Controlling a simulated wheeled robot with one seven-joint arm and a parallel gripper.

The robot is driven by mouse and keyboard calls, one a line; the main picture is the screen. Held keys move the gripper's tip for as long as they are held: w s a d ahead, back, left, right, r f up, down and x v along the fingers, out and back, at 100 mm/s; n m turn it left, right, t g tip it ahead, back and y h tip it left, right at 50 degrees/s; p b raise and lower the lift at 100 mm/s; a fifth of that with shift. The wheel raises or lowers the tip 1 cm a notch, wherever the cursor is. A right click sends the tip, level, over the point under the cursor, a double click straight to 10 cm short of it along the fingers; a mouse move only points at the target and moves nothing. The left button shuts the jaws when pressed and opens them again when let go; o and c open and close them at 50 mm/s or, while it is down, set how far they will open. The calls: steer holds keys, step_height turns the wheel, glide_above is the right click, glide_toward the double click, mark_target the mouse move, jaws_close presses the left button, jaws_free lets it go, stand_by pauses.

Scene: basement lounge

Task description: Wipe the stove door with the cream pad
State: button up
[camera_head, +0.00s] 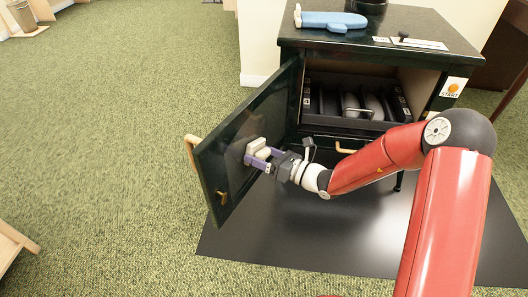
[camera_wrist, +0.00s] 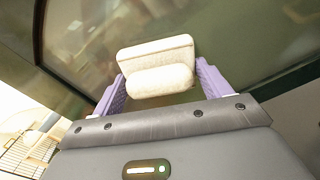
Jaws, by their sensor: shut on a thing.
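The dark green stove door (camera_head: 262,128) stands swung open to the left of the stove (camera_head: 375,75), its inner face toward my arm. My gripper (camera_head: 262,158) is shut on the cream pad (camera_head: 254,147) and holds it at the middle of that inner face. In the wrist view the pad (camera_wrist: 158,62) sits between the two purple fingers, with its flat side toward the door (camera_wrist: 235,38). The pad looks to be against the door or very close to it; I cannot tell whether it touches.
A blue mitt (camera_head: 330,20) lies on the stove top, near papers (camera_head: 410,43). The open stove holds a dark drawer or rack (camera_head: 355,101). A black floor mat (camera_head: 300,235) lies beneath. A wooden piece (camera_head: 12,246) stands at the left edge; the green carpet (camera_head: 120,110) between is clear.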

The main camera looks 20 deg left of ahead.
mark_target(265, 134)
steer(key=shift+s+a+r, duration=0.1)
steer(key=shift+s+a, duration=0.05)
steer(key=shift+s, duration=0.85)
steer(key=shift+s+a+f, duration=0.1)
steer(key=shift+s+a, duration=0.1)
steer(key=shift+s, duration=0.85)
steer(key=shift+s+a+r, duration=0.1)
steer(key=shift+s+a, duration=0.05)
steer(key=shift+s, duration=0.85)
steer(key=shift+p, duration=0.4)
steer(key=shift+w+d+p, duration=0.2)
steer(key=shift+w+d, duration=0.05)
steer(key=shift+w, duration=0.65)
steer(key=shift+w+d+p, duration=0.2)
steer(key=shift+w, duration=0.7)
steer(key=shift+w+d+p, duration=0.15)
steer(key=shift+w+d, duration=0.05)
steer(key=shift+w, duration=1.5)
steer(key=shift+w+d+p, duration=0.15)
steer(key=shift+w+p, duration=0.05)
steer(key=shift+w, duration=1.55)
steer(key=shift+w+d+p, duration=0.15)
steer(key=shift+w+d, duration=0.05)
steer(key=shift+w, duration=1.5)
steer(key=shift+d, duration=0.1)
